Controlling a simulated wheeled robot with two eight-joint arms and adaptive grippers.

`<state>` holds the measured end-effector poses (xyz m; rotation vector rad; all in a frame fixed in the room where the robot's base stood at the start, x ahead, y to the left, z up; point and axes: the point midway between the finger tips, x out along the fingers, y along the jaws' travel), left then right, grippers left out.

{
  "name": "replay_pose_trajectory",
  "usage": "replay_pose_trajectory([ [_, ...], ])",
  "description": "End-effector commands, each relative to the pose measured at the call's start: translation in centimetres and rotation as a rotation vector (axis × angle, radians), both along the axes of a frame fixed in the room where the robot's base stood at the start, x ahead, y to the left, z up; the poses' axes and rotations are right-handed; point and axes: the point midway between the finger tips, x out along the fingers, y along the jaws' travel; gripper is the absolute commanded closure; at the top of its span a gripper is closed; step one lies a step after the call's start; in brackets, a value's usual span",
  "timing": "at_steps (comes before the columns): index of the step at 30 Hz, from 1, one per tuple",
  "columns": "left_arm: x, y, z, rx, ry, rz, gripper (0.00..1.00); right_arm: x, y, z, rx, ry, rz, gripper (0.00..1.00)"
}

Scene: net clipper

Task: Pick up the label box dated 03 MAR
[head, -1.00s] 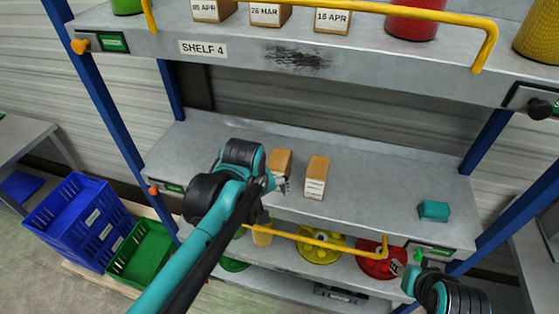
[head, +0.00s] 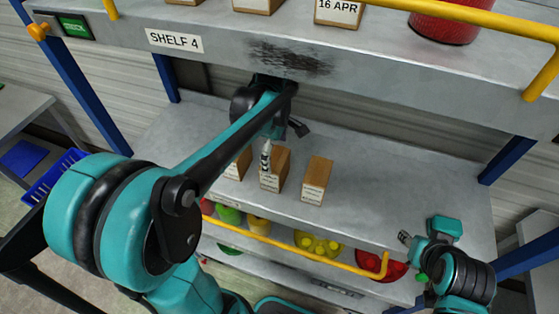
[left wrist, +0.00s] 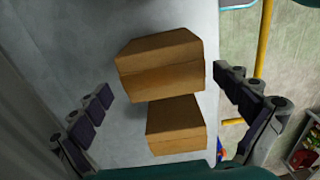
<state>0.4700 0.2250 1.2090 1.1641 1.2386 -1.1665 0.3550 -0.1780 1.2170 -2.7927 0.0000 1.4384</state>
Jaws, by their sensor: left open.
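Three tan label boxes stand on the middle shelf (head: 400,190): a left box (head: 237,166), a middle box (head: 276,170) and a right box (head: 316,180). Their white front labels are too small to read, so I cannot tell which is dated 03 MAR. My left gripper (head: 282,142) is open above and around the middle box, one finger in front of it. In the left wrist view two boxes lie between the spread fingers, a larger one (left wrist: 160,68) and a smaller one (left wrist: 176,125). My right gripper (head: 405,238) is at the lower right, its jaws unclear.
The upper shelf, marked SHELF 4 (head: 174,40), overhangs the boxes and carries a 16 APR box (head: 338,12) and a red container (head: 445,25). Bare shelf lies right of the boxes.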

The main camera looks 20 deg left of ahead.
Motion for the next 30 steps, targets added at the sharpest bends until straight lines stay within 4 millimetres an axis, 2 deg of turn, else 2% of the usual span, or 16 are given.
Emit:
replay_pose_trajectory([
  [13,0.0,0.0,-6.2,0.000,-0.001,-0.002,0.00,0.0,0.0,-1.0,0.000,0.000,0.000,0.60],
  [17,0.0,0.0,-7.1,0.000,-0.001,-0.002,0.00,0.0,0.0,-1.1,0.000,0.000,0.000,0.60],
  [23,0.0,0.0,-7.1,0.000,-0.001,-0.002,0.00,0.0,0.0,-1.0,0.000,0.000,0.000,0.60],
  [26,0.0,0.0,-7.1,0.000,-0.001,-0.002,0.21,0.0,0.0,-1.0,0.000,0.000,0.000,0.60],
  [30,0.0,0.0,-7.1,0.000,-0.001,-0.002,0.55,0.0,0.0,-1.0,0.000,0.000,0.000,0.60],
])
